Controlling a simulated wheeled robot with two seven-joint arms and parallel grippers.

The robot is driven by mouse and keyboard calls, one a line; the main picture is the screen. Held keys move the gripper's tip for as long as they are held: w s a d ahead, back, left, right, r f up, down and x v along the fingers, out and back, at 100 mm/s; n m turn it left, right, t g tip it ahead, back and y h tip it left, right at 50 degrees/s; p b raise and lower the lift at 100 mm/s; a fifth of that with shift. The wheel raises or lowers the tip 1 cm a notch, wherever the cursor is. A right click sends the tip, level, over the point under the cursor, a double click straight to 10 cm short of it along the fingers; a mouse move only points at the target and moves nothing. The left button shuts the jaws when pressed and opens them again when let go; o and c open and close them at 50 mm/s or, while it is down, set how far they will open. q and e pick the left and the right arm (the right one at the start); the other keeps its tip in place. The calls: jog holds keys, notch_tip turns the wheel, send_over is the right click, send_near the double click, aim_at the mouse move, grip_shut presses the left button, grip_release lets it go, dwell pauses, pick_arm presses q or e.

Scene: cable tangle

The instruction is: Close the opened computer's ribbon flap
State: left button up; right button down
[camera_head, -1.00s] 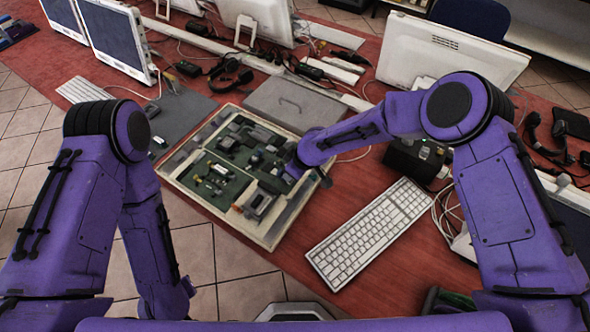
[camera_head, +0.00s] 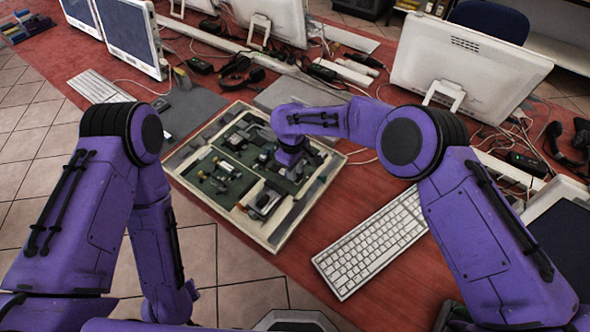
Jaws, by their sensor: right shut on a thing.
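The opened computer (camera_head: 278,238) is a shallow pale case lying flat on the red table, with green boards and small parts inside. My right gripper (camera_head: 287,172) points down into the case at its right part, among the dark components. It is shut on a small part there, which I take to be the ribbon flap. My own wrist and fingers hide the flap, so its angle cannot be told. My left arm hangs at the left, low and away from the computer, and its gripper is out of view.
A white keyboard (camera_head: 372,243) lies right of the case. A grey panel (camera_head: 305,95) lies behind it, partly hidden by my right arm. A white monitor (camera_head: 465,68) stands at the back right, with cables around. Bare red table shows between case and keyboard.

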jog(key=c, duration=1)
grip_release()
notch_tip(320, 180, up, 10)
jog(key=b, duration=0.2)
jog(key=shift+w+a+r, duration=0.2)
jog(key=shift+a+r, duration=0.05)
jog(key=shift+a, duration=0.05)
jog(key=shift+r, duration=0.1)
